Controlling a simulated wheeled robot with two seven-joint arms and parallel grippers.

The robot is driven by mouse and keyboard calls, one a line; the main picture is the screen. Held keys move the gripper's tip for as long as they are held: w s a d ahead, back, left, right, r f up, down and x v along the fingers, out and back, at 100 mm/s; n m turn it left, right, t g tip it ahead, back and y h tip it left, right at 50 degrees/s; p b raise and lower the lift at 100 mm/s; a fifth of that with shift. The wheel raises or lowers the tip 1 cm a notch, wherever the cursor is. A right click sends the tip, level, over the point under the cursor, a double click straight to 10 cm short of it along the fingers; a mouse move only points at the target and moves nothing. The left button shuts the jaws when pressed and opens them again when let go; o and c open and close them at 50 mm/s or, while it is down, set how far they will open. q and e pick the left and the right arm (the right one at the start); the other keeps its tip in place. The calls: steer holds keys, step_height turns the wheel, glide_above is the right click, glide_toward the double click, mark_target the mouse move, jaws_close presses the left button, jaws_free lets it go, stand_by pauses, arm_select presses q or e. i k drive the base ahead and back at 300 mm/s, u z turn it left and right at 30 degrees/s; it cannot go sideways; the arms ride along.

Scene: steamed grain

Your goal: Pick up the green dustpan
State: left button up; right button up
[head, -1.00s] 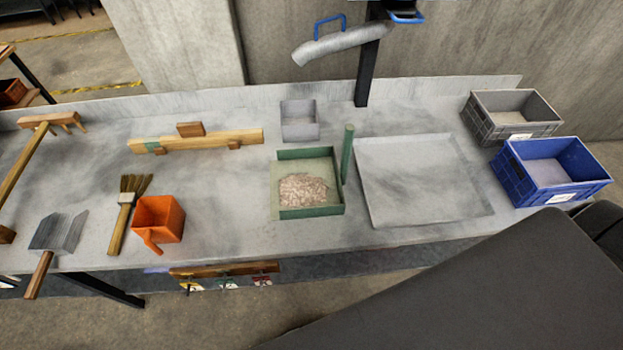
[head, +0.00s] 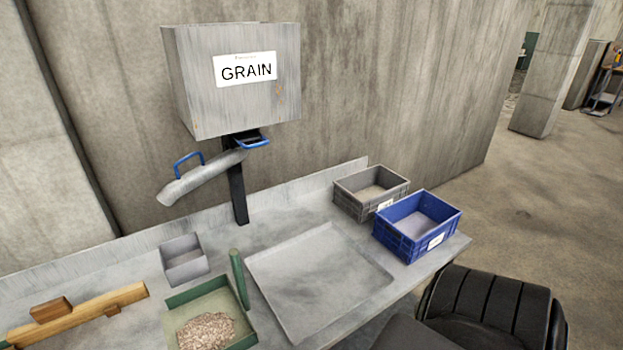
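The green dustpan (head: 183,297) rests on the grey bench at the lower left of the head view. It is a square tray with green walls, and its lower edge is cut off by the frame. A heap of pale grain (head: 206,331) lies in it. Its green handle (head: 237,270) stands upright at its right side. Neither gripper shows. A dark arm part of mine shows at the lower right, with nothing held in view.
A grey metal tray (head: 318,317) lies right of the dustpan. A small grey box (head: 185,261) stands behind it. Grey (head: 371,205) and blue (head: 408,240) crates stand at the bench's right end. A grain hopper (head: 235,110) with a spout (head: 200,180) hangs above. A wooden bar (head: 80,313) lies left.

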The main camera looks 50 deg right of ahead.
mark_target(209, 315)
steer(key=z, duration=1.25)
steer(key=k, duration=0.15)
steer(key=z, duration=1.4)
steer(key=k, duration=1.2)
steer(key=z, duration=0.9)
steer(key=i, duration=1.85)
steer(key=u, duration=1.5)
steer(key=i, duration=0.75)
steer(key=u, duration=0.85)
